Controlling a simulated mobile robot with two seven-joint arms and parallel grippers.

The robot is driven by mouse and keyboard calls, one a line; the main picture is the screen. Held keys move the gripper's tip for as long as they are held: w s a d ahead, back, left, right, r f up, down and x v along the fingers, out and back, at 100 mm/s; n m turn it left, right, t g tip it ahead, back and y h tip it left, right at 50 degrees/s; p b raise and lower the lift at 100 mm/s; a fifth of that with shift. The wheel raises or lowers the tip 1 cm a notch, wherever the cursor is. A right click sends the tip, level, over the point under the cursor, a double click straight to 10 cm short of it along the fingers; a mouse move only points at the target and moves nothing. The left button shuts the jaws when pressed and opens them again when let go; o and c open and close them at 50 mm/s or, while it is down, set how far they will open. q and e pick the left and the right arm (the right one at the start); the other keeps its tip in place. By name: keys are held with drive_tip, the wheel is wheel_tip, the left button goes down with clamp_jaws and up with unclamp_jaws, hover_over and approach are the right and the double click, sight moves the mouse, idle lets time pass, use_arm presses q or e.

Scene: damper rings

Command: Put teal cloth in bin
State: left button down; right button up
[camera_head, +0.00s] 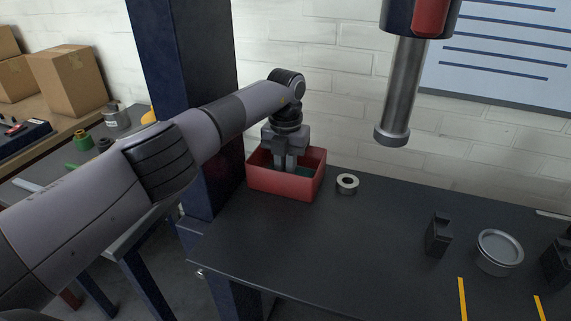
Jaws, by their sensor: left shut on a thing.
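The red bin (284,186) stands at the back left corner of the dark table. My left gripper (288,166) points down into the bin, with its fingertips at or below the rim. A small patch of teal cloth (304,171) shows inside the bin, just right of the fingers. The gripper is shut on the cloth, though the bin wall and the fingers hide most of it. I cannot tell whether the cloth touches the bin floor. My right gripper is not in view.
A metal ring (347,184) lies on the table right of the bin. A black block (438,235) and a round grey dish (498,252) stand farther right. A metal cylinder (401,95) hangs above the table. A dark blue post (190,110) rises left of the bin.

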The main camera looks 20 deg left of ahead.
use_arm(q)
drive_tip(key=shift+f, duration=0.25)
idle(0.4)
drive_tip(key=c, duration=1)
unclamp_jaws()
drive_tip(key=c, duration=0.4)
drive_tip(key=shift+r, duration=0.2)
drive_tip(key=shift+r+p, duration=0.4)
drive_tip(key=shift+r, duration=0.25)
drive_tip(key=shift+r, duration=0.15)
